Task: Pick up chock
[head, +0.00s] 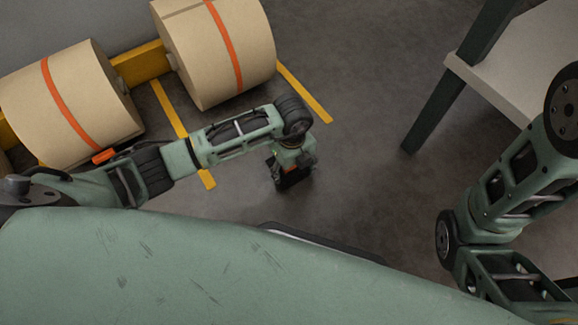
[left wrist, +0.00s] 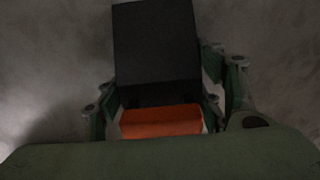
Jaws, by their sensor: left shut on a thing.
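The chock (left wrist: 155,45) shows in the left wrist view as a dark block with an orange part at its near end. It sits between the two green fingers of my left gripper, which are closed on it. In the head view my left gripper (head: 289,172) points down over the grey floor, and the dark chock shows small at its tip. I cannot tell whether the chock touches the floor. My right gripper is out of the picture; only its arm shows at the right.
Two large kraft rolls with orange bands, one at the left (head: 65,105) and one at the top (head: 215,50), rest by a yellow rail (head: 140,65). Yellow lines mark the floor. A pale table (head: 515,60) with dark legs stands at the upper right. The floor between is clear.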

